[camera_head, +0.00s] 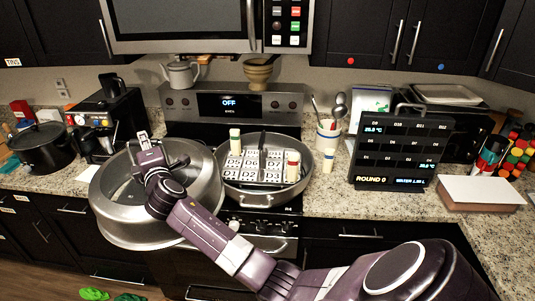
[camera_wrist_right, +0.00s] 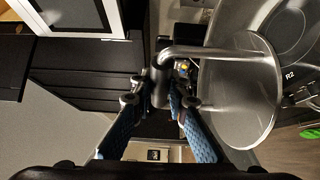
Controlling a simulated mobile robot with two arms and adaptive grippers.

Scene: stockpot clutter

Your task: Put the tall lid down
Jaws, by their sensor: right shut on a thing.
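The tall lid (camera_head: 118,222) is a big silver dome at the left of the head view, held above the counter's front edge and partly over the stove's left side. My right gripper (camera_head: 146,152) reaches over it from the lower right. In the right wrist view the lid (camera_wrist_right: 238,105) is to the right, and its bent bar handle (camera_wrist_right: 205,53) runs between the fingers of my right gripper (camera_wrist_right: 161,92), which is shut on the handle. Whether the lid touches anything beneath is hidden. My left gripper is not in view.
A wide silver pan (camera_head: 226,190) with numbered cards and shakers sits on the stove right beside the lid. A black pot (camera_head: 45,150) and coffee machine (camera_head: 112,115) stand left. A display board (camera_head: 405,150) and white-topped box (camera_head: 482,190) stand right. Some counter (camera_head: 325,200) right of the stove is clear.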

